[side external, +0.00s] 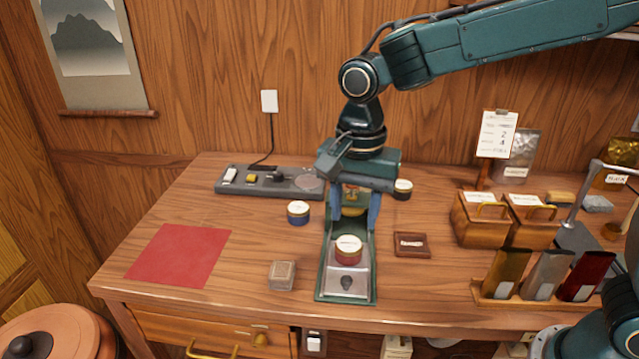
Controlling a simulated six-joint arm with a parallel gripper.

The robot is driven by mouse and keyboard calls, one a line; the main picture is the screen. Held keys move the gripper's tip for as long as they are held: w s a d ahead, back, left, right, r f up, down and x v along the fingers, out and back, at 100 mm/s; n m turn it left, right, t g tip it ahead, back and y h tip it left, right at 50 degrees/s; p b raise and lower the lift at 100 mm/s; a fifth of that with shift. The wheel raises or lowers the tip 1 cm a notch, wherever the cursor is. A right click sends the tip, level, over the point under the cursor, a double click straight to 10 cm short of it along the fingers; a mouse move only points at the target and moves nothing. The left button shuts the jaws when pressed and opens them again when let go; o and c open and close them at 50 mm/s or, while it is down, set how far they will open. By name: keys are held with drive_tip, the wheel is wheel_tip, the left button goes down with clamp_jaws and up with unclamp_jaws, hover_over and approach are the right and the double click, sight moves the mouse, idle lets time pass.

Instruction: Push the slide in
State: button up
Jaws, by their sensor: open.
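A long green-framed press base (320,284) lies on the table, its near end toward the front edge. A metal slide (361,284) with a dark knob shows at that near end. A red tin with a pale round top (348,250) sits on the slide. My gripper (354,222) points down over the far part of the base, behind the tin. Its blue fingers are apart, and a brass-coloured part shows between them. I cannot tell whether the fingers touch it. The gripper hides much of the far end.
A blue tin (298,212) stands left of the base, and another tin (403,189) stands right. A small box (282,275) and a brown tray (412,245) flank the base. A grey panel (270,181) lies behind. A red cloth (180,255) lies left. Wooden boxes (481,219) stand right.

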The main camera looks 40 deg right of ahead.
sight(346, 279)
drive_tip(key=shift+w+a+f, duration=0.15)
drive_tip(key=shift+a+f, duration=0.05)
drive_tip(key=shift+a, duration=0.05)
drive_tip(key=shift+f, duration=0.15)
wheel_tip(346, 279, down, 14)
drive_tip(key=shift+r, duration=0.25)
idle(0.5)
clamp_jaws()
